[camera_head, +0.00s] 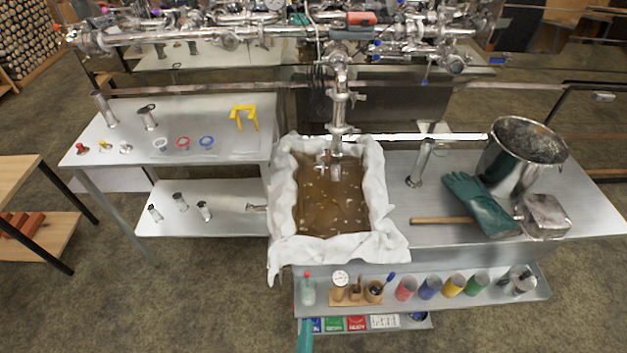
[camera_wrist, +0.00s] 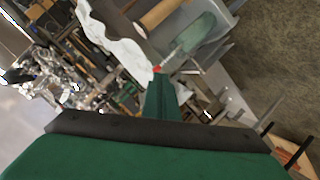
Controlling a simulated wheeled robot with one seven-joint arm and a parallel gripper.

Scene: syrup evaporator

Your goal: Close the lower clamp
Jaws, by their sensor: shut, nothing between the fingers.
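A shiny vertical pipe (camera_head: 340,108) comes down from the pipework over the cloth-lined pan. Metal clamp fittings sit on it; the lower clamp (camera_head: 341,130) is near the pipe's bottom end, just above the pan. It is too small to tell whether its latch is open or shut. My gripper (camera_wrist: 160,97) has green fingers, closed together and empty. A teal tip of it (camera_head: 305,338) shows at the bottom edge of the head view, in front of the low shelf, well below and apart from the pipe. The clamp cannot be made out in the wrist view.
The pan (camera_head: 330,205) holds brown liquid inside white cloth. A steel pot (camera_head: 520,155), teal gloves (camera_head: 480,203) and a mallet (camera_head: 543,215) are at right. A red-capped bottle (camera_head: 308,290) and coloured cylinders stand on the front shelf (camera_head: 525,290). Rings lie on the left table (camera_head: 225,115).

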